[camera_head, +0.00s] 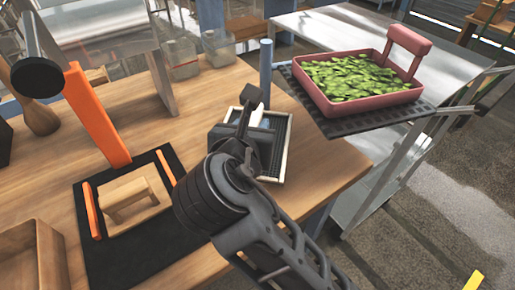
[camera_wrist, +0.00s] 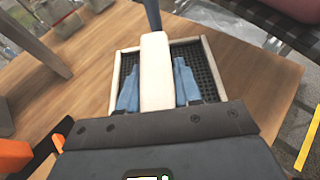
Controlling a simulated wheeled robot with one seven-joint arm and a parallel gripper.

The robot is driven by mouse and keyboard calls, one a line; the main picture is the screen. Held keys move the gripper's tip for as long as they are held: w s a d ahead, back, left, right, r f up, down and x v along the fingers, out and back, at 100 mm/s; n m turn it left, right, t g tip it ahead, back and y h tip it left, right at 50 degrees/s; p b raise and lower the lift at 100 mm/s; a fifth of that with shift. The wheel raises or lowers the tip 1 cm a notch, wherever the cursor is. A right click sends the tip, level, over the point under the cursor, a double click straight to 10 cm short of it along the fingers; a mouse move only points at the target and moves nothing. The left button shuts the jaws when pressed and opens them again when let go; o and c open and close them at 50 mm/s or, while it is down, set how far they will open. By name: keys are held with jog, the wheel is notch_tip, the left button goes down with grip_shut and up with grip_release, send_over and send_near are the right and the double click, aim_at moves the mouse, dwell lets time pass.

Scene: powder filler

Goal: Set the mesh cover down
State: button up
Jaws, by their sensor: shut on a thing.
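The mesh cover (camera_head: 286,152) is a cream-rimmed square frame with a dark grid. It lies over the wooden table near its right edge, and I cannot tell whether it touches the tabletop. In the wrist view the mesh cover (camera_wrist: 207,68) has a thick cream bar (camera_wrist: 156,72) across its middle. My gripper (camera_wrist: 156,80) is shut on this bar, with one blue finger on each side. In the head view my gripper (camera_head: 262,128) and wrist hide the left part of the cover.
A blue post (camera_head: 265,70) stands just behind the cover. A pink tray (camera_head: 333,107) of green leaves sits on a black perforated shelf at right. A black-based orange stand (camera_head: 97,115) is at left. Glass jars (camera_head: 180,62) stand at the back.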

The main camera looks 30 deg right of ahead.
jog(key=shift+f, duration=3.3)
jog(key=shift+f, duration=0.1)
jog(key=o, duration=1)
jog(key=shift+o, duration=0.2)
jog(key=shift+b, duration=0.35)
jog(key=shift+s+a+r, duration=0.25)
jog(key=shift+a, duration=0.05)
jog(key=v, duration=1.1)
jog(key=shift+s+a+p, duration=0.1)
jog(key=shift+s+p, duration=0.05)
jog(key=shift+p, duration=0.15)
